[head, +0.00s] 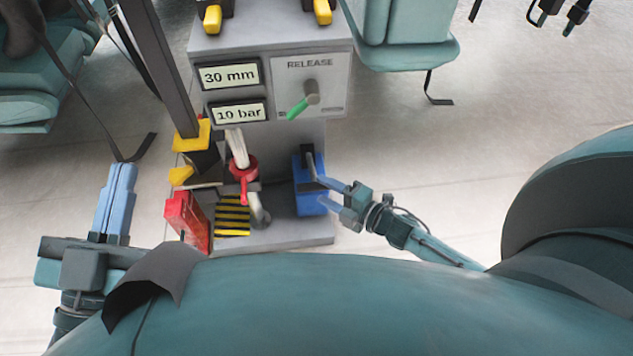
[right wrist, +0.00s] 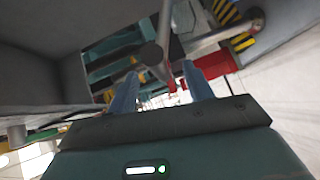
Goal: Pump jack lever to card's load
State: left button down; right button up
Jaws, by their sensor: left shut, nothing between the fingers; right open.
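Two white label plates on the grey stand read "30 mm" (head: 229,75) and "10 bar" (head: 239,112). Below the stand's panel is a blue unit (head: 311,200) with a dark upright lever (head: 309,165), likely the jack lever. My right gripper (head: 323,193) is open, its fingers at the right side of the blue unit by this lever. In the right wrist view, a grey round-ended bar (right wrist: 151,56) shows between the open fingers (right wrist: 160,90); whether they touch it is unclear. My left gripper (head: 118,190) is shut and empty, left of the stand.
A release knob (head: 312,98) with a green-tipped handle sits on the stand's panel. A red valve-like part (head: 243,167), a red box (head: 188,220) and a yellow-black striped plate (head: 232,214) are left of the blue unit.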

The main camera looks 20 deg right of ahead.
pick_arm(q)
jog(key=shift+s+d+f+n+g+y+p, duration=0.1)
jog(key=shift+s+f+n+g+y+p, duration=0.15)
jog(key=shift+f+n+g+y+p, duration=0.25)
jog(key=shift+s+f+n+g+y+p, duration=0.3)
jog(key=shift+f+p, duration=0.3)
jog(key=shift+f, duration=0.15)
pick_arm(e)
jog(key=v, duration=0.9)
pick_arm(q)
jog(key=shift+w, duration=0.1)
pick_arm(e)
jog(key=shift+c, duration=0.6)
dwell(1.1)
